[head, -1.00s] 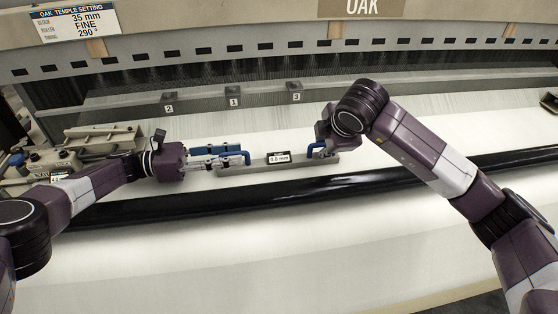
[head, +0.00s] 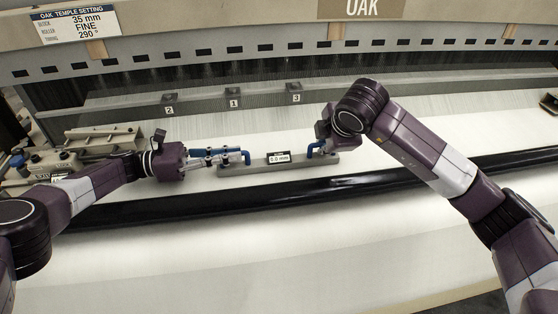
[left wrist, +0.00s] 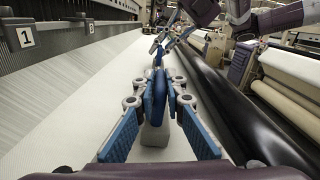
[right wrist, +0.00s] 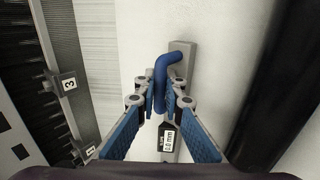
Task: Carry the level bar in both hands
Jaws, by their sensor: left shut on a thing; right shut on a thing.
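The level bar (head: 258,166) is a long grey bar with a small readout in its middle and a blue handle near each end. It lies over the white cloth, in front of the numbered blocks; I cannot tell whether it touches the cloth. My left gripper (head: 236,157) is shut on the left blue handle, which also shows between the fingers in the left wrist view (left wrist: 159,92). My right gripper (right wrist: 160,95) is shut on the right blue handle (right wrist: 168,62). In the head view the right fingers are mostly hidden behind my wrist.
Blocks numbered 2 (head: 169,106), 1 (head: 234,101) and 3 (head: 295,96) stand on the rail behind the bar. A black roller (head: 250,195) runs across in front. A machine unit (head: 45,160) sits at the left. White cloth is clear to the right.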

